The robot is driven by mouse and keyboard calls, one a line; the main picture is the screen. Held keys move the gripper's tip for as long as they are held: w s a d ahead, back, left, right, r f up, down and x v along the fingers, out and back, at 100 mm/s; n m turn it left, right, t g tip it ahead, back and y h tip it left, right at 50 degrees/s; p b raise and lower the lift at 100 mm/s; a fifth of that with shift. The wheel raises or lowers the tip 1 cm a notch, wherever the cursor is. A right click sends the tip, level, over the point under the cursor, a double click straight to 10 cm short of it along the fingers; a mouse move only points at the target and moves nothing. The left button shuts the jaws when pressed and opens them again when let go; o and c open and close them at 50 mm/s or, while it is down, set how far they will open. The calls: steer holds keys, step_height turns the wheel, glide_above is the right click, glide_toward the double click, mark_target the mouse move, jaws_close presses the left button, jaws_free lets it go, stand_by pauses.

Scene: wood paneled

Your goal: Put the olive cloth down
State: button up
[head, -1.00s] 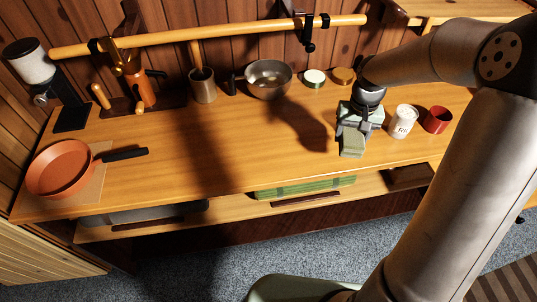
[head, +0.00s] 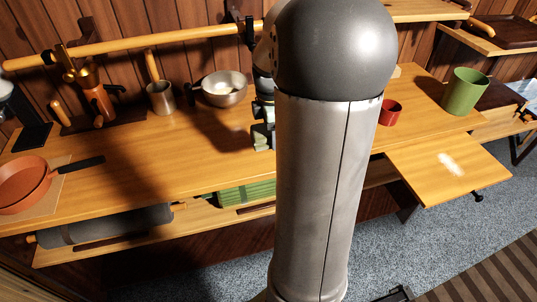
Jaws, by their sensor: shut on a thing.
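My gripper (head: 263,128) is at the wooden counter (head: 150,165), just right of the metal bowl. My own arm covers its right side. A small piece of the grey-green olive cloth (head: 263,139) shows at its lower end, and the gripper is shut on it. The rest of the cloth is hidden behind the arm. I cannot tell whether the cloth touches the counter.
A metal bowl (head: 222,93) and a pot (head: 160,99) stand at the back. An orange pan (head: 25,183) lies at left. A red mug (head: 390,112) and green canister (head: 464,91) stand right. The counter's middle front is clear.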

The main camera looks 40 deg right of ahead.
steer(key=s+d+n+b, duration=0.2)
steer(key=s+d+n, duration=0.3)
steer(key=s, duration=0.1)
steer(key=w+f+p, duration=0.1)
steer(key=w+f, duration=0.1)
steer(key=w, duration=0.2)
steer(key=w+f+p, duration=0.1)
steer(key=w+f, duration=0.2)
steer(key=w, duration=0.1)
steer(key=w+f+p, duration=0.1)
steer(key=w+f, duration=0.1)
steer(key=w, duration=0.2)
steer(key=shift+w+d+f, duration=0.1)
steer(key=shift+f, duration=0.1)
steer(key=shift+w+f+p, duration=0.3)
steer(key=shift+w+f, duration=0.3)
steer(key=shift+f, duration=1.65)
steer(key=shift+f, duration=0.2)
steer(key=o, duration=0.9)
